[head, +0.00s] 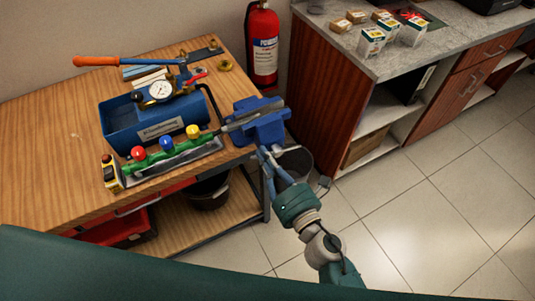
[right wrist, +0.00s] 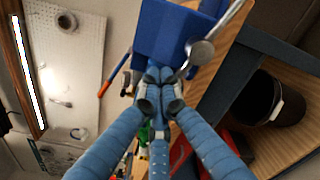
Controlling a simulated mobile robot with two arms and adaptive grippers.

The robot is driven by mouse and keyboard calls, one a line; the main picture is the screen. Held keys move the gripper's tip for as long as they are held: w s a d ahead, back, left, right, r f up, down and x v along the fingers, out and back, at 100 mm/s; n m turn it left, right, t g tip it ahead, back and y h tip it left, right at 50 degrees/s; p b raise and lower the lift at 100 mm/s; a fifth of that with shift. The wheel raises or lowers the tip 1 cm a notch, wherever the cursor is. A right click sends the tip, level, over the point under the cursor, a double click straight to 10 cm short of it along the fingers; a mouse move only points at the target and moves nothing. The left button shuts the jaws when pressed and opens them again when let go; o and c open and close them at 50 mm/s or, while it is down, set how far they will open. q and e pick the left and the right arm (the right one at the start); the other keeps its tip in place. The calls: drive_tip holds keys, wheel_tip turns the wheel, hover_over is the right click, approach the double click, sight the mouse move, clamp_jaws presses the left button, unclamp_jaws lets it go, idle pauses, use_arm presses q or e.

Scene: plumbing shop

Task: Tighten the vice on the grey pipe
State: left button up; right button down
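The blue vice (head: 268,128) sits at the right corner of the workbench. A grey pipe (head: 238,122) lies across its top at the jaws; how tightly it is held cannot be seen. My right gripper (head: 264,151) is just below the front of the vice. In the right wrist view the vice body (right wrist: 170,35) is ahead. The grey vice handle (right wrist: 228,22) slants down past a round screw head (right wrist: 201,52) to my right gripper's fingertips (right wrist: 159,76), which are drawn together around its lower end. My left gripper is out of view.
A fire extinguisher (head: 263,45) and cabinet (head: 330,90) stand behind. The floor at right is clear.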

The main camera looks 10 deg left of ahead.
drive_tip(key=shift+s+a+f+b, duration=0.2)
drive_tip(key=shift+f+b, duration=0.35)
drive_tip(key=shift+b, duration=0.05)
drive_tip(key=b+v, duration=0.1)
drive_tip(key=v, duration=0.7)
drive_tip(key=shift+r+b, duration=0.35)
drive_tip(key=shift+w+d, duration=0.1)
drive_tip(key=shift+d, duration=0.05)
idle(0.3)
